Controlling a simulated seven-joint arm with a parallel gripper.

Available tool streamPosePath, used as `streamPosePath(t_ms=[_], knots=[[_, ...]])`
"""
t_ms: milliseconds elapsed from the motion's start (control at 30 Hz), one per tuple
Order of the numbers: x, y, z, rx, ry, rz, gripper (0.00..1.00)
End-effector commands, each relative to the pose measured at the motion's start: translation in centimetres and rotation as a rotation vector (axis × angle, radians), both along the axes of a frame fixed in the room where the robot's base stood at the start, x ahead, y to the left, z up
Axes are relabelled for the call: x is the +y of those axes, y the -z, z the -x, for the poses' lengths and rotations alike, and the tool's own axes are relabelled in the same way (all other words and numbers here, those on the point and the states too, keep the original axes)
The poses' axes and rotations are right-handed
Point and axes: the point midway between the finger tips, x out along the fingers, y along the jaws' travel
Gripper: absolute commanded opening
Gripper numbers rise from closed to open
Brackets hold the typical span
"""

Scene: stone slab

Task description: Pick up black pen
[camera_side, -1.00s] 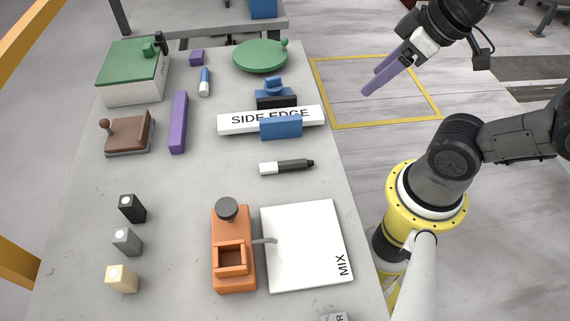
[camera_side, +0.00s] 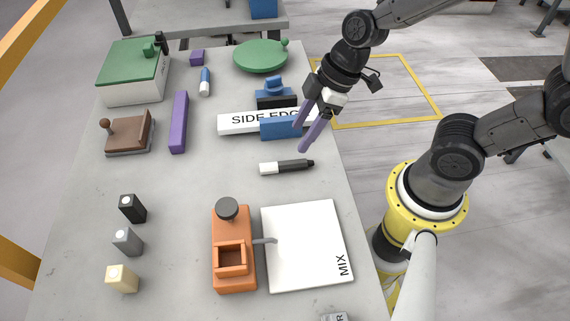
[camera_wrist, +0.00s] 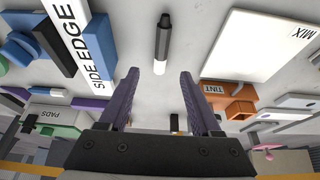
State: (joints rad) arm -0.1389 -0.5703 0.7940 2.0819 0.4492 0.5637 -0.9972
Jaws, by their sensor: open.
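The black pen (camera_side: 287,167) lies flat on the stone slab in the side view, black with a white end at the left. In the wrist view the pen (camera_wrist: 162,44) lies ahead of the fingertips, its white end towards them. My gripper (camera_side: 300,137) is open, with two purple fingers above the slab's right side, just behind the pen in the side view. In the wrist view my gripper (camera_wrist: 160,76) has nothing between its fingers, and the pen lines up with the gap.
A white SIDE EDGE bar (camera_side: 228,123) with blue blocks stands behind the pen. A white MIX board (camera_side: 306,247) and an orange holder (camera_side: 234,277) are in front. A purple bar (camera_side: 178,122) lies left. Bare slab surrounds the pen.

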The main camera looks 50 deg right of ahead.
Motion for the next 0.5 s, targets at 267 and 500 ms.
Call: streamPosePath(t_ms=[267,500], knots=[[1.1,3.7,-1.0,0.001,0.000,0.001,0.65],[1.7,5.3,-1.4,0.002,0.000,0.002,0.65]])
